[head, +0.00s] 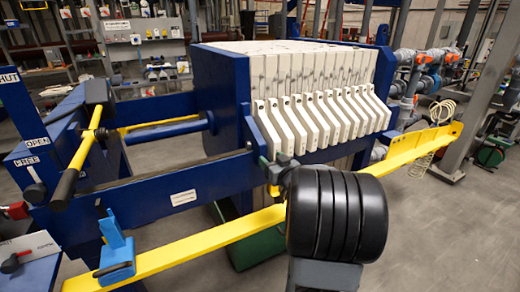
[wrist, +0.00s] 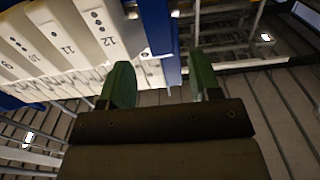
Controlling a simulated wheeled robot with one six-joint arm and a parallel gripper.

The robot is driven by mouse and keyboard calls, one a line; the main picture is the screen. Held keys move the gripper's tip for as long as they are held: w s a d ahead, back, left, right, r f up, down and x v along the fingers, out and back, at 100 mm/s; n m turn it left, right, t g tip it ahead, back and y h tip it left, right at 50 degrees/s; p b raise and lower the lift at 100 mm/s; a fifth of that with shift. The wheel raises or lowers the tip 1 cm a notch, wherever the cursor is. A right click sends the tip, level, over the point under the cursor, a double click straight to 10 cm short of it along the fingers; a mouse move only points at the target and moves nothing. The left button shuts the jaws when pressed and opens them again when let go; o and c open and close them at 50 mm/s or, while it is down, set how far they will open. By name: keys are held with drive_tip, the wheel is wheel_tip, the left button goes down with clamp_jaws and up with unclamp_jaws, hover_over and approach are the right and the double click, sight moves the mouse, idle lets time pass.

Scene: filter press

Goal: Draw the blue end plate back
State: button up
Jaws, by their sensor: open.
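The blue end plate (head: 222,90) stands upright at the left end of the white filter plates (head: 320,70), flush against them as far as I can see. A blue shaft (head: 165,132) runs from it to the left. In the wrist view, numbered white plates (wrist: 65,45) fill the upper left, with a blue part (wrist: 158,28) beside number 12. My gripper (wrist: 162,80) is open and empty, its two green fingers apart, close below that blue part. In the head view my gripper (head: 272,172) is mostly hidden behind my black arm link, near the plate handles.
A yellow lever (head: 85,150) with black grips stands at the left, by labels OPEN, FREE and SHUT. A blue side rail (head: 150,200) and a yellow bar (head: 215,235) with a blue bracket (head: 117,255) run along the front. Pipes stand at the right. Floor is clear front right.

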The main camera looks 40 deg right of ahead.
sight(264, 152)
drive_tip(key=w, duration=0.6)
drive_tip(key=w+d, duration=0.1)
drive_tip(key=w, duration=0.2)
drive_tip(key=shift+d+p, duration=0.1)
drive_tip(key=shift+p, duration=0.2)
clamp_jaws()
drive_tip(key=shift+s+d, duration=0.1)
